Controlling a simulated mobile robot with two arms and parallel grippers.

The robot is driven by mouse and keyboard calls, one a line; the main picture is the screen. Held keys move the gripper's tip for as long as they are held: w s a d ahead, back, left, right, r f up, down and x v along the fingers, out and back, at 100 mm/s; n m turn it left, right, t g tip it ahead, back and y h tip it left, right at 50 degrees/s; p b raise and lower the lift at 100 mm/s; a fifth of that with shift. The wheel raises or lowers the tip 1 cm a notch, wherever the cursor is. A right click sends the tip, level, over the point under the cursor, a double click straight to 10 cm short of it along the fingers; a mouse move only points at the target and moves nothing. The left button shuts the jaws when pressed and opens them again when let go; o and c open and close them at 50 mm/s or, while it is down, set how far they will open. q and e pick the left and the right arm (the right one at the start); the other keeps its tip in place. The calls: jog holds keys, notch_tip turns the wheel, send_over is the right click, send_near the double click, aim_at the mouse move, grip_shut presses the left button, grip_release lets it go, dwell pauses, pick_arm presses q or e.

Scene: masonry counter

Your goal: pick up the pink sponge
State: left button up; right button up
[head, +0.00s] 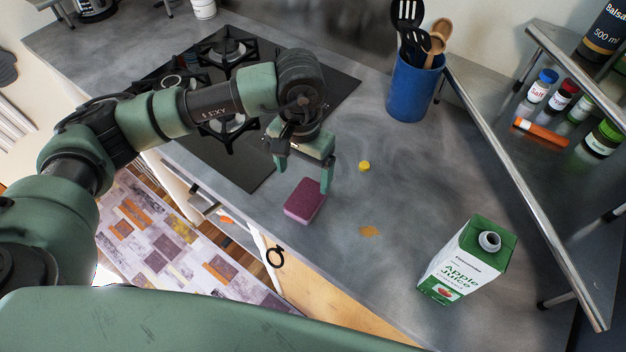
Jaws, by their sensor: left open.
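The pink sponge (303,203) lies flat on the grey counter, near its front edge and right of the stove. My left gripper (303,180) is open above the sponge, with its fingers pointing down. One finger shows at the sponge's right side and the other is up and to the left of it. I cannot tell whether either finger touches the sponge. My right gripper is not in view.
A black gas stove (250,165) lies behind and left. A green juice carton (466,262) stands to the right, and a blue utensil holder (411,88) at the back. A yellow cap (364,166) and an orange spill (369,231) are near the sponge. A metal rack (520,200) borders the right.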

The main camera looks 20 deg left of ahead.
aim_at(306, 197)
pick_arm(q)
jog(key=f+p, duration=0.1)
jog(key=s+f, duration=0.1)
jog(key=s+f+p, duration=0.1)
jog(key=shift+d+p, duration=0.3)
jog(key=f, duration=0.1)
jog(key=f+p, duration=0.1)
jog(key=f, duration=0.1)
jog(key=shift+w+d, duration=0.15)
jog(key=shift+w, duration=0.2)
jog(key=shift+f, duration=0.4)
jog(key=c, duration=1.4)
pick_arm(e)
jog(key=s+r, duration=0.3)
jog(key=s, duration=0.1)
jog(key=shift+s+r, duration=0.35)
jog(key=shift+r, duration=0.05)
